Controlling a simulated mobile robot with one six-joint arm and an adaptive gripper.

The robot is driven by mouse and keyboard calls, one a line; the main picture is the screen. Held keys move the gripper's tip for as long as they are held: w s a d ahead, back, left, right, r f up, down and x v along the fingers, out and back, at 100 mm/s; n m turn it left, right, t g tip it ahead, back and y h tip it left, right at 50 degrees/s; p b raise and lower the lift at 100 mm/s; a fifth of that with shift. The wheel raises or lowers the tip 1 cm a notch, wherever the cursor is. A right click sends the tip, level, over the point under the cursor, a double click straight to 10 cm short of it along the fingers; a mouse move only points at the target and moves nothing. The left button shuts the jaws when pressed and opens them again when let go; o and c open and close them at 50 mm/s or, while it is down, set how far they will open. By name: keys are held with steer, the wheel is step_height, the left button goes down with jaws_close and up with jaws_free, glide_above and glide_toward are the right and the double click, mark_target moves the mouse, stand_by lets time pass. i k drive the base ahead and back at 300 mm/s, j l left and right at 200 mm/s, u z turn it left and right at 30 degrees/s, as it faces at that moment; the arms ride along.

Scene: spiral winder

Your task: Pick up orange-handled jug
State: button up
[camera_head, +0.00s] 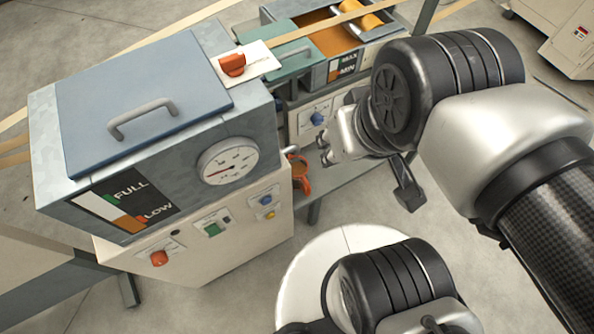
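An orange handle (301,175), which looks like the jug's, shows beside the right end of the grey-blue tank, low down near the shelf. Most of the jug's body is hidden or too small to make out. My gripper (372,165) hangs to the right of the handle in the picture, apart from it. One dark finger points down at its right side. The other finger is not clear, so I cannot tell how far it is open. Nothing shows held in it.
The tank with a blue lid (145,85) and round gauge (228,160) stands at left. An orange knob (232,65) sits on a white plate on top. Behind is an open orange-brown bath (325,38) with a yellow roller (362,15). Bare floor (345,205) shows below my gripper.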

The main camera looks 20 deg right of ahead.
mark_target(299, 165)
steer(key=k+l, duration=0.65)
steer(key=l, duration=0.3)
